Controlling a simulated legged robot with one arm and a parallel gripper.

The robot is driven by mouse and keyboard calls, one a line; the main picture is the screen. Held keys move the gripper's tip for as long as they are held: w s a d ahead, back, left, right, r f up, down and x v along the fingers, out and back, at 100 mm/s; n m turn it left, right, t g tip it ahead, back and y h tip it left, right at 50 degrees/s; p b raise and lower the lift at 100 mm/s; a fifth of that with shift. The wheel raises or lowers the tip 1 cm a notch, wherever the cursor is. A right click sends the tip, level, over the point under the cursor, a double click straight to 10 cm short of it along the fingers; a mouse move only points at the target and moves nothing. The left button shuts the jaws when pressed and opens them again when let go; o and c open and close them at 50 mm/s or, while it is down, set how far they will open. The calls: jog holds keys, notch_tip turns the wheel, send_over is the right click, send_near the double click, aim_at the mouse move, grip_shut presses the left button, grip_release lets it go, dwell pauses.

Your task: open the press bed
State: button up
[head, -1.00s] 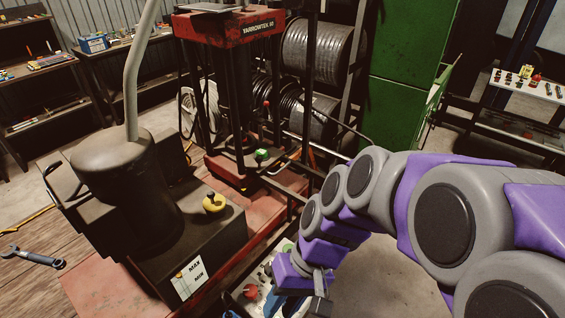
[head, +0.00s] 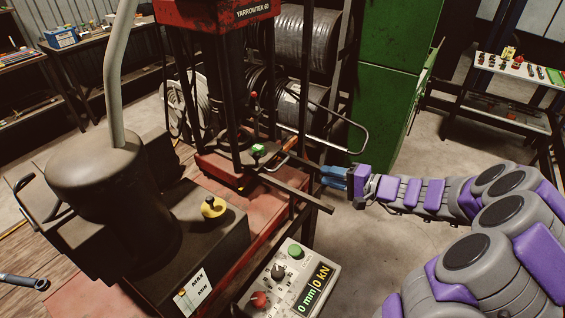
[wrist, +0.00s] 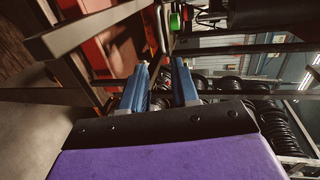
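The red press (head: 222,14) marked YARROWTEK 60 stands at the upper middle of the head view. Its red lower part (head: 222,172) carries a small green piece (head: 258,151). A dark bar (head: 298,191) juts out at its front right. A bent grey metal handle (head: 363,135) sticks out to the right of the press. My gripper (head: 330,177) is right of the press, just below this handle, its blue fingers pointing left. In the wrist view, my fingers (wrist: 160,88) are apart with nothing seen held between them. I cannot tell whether they touch anything.
A control box (head: 290,283) with red, black and green knobs reads 0 mm and 0 kN. A dark tank unit (head: 120,190) with a yellow knob (head: 213,207) stands left. A green cabinet (head: 385,95) and hose reels (head: 305,40) are behind. Floor at right is clear.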

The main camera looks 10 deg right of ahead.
aim_at(282, 162)
jog(key=b+x, duration=0.2)
jog(key=x, duration=1.5)
jog(key=shift+w+d, duration=0.15)
jog(key=shift+w, duration=0.05)
jog(key=shift+c, duration=0.2)
jog(key=shift+f, duration=0.1)
grip_shut()
